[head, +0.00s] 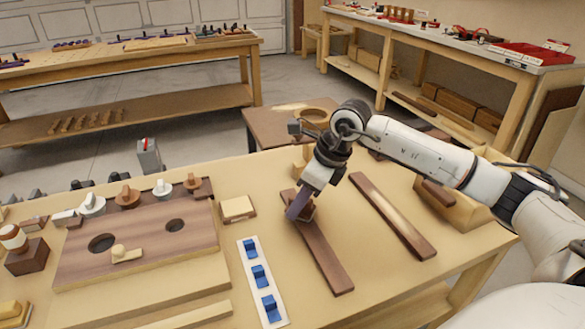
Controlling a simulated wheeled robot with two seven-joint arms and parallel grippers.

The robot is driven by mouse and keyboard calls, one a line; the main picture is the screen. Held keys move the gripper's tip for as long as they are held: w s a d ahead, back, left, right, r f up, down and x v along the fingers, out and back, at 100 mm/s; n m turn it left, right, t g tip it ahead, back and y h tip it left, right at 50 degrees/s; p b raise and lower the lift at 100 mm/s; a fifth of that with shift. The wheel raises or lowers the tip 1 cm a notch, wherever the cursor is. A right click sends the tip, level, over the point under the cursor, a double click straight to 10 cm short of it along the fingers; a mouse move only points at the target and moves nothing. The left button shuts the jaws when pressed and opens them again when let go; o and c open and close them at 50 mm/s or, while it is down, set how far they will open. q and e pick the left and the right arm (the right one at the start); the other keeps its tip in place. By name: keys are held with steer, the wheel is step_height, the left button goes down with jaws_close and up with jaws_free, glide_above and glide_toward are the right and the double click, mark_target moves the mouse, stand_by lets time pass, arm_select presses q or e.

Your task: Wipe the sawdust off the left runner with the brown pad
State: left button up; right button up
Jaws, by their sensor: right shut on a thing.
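Two long dark brown runners lie on the bench, slanting towards the front right. The left runner (326,258) has my right gripper (303,208) over its far end. The right runner (394,217) lies apart from it and has a pale streak along its middle. My right gripper is shut on the brown pad (310,209), which shows only in part and is low at the left runner's surface. I cannot tell whether it touches. The bare part of the left runner looks plain dark, with no clear sawdust. My left gripper is out of view.
A white strip with blue blocks (262,280) lies just left of the left runner. A small cream block (237,209) lies beyond it. A wide brown board with holes (140,240) fills the left. A wooden block (450,203) stands right of the right runner.

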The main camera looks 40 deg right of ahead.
step_height(320, 180, up, 4)
steer(key=shift+f+p, duration=0.25)
steer(key=shift+p, duration=0.75)
step_height(320, 180, up, 2)
steer(key=shift+r+p, duration=0.1)
steer(key=shift+p, duration=0.65)
step_height(320, 180, up, 2)
steer(key=shift+r+p, duration=0.1)
steer(key=shift+p, duration=0.6)
steer(key=shift+r, duration=0.1)
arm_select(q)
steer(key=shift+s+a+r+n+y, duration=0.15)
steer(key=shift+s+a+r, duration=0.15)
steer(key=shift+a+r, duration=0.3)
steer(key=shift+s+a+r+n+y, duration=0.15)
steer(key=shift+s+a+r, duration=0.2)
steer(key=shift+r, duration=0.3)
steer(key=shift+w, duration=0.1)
